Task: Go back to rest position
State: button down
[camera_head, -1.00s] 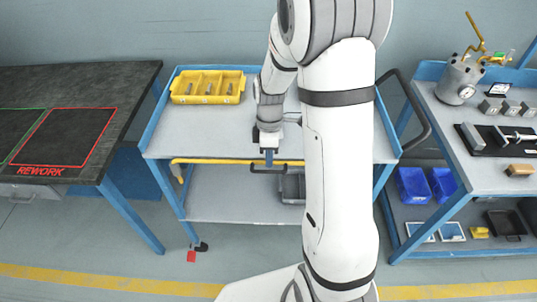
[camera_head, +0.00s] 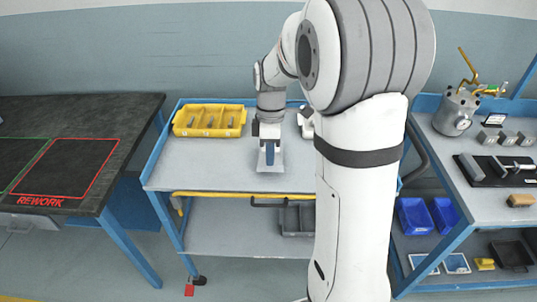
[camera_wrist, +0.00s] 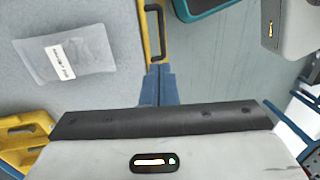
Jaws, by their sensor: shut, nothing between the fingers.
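My gripper (camera_head: 269,158) hangs over the front middle of the blue-framed cart's grey top (camera_head: 215,173), with my white arm reaching down to it from the right. In the wrist view its two blue fingertips (camera_wrist: 157,85) are together, with nothing between them. A clear plastic bag with a white label (camera_wrist: 65,58) lies flat on the cart top, left of the fingers and apart from them. In the head view a pale patch, probably this bag (camera_head: 279,164), shows partly behind the fingers.
A yellow divided bin (camera_head: 209,120) stands at the cart's back left. A dark table with a red REWORK outline (camera_head: 66,168) is at left. The right bench (camera_head: 485,205) holds a metal pot (camera_head: 456,113) and tools. My arm hides the cart's right side.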

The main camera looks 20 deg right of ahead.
jog(key=s+r+m+t, duration=0.2)
jog(key=s+r+m, duration=0.1)
jog(key=s+m, duration=0.4)
jog(key=s+a+r+m+t, duration=0.1)
jog(key=s+r+m+t, duration=0.1)
jog(key=s+m, duration=0.5)
jog(key=s, duration=0.3)
jog(key=shift+s+a+r+t+h, duration=0.2)
jog(key=shift+s+r+t+h, duration=0.1)
jog(key=shift+s+r+t, duration=0.1)
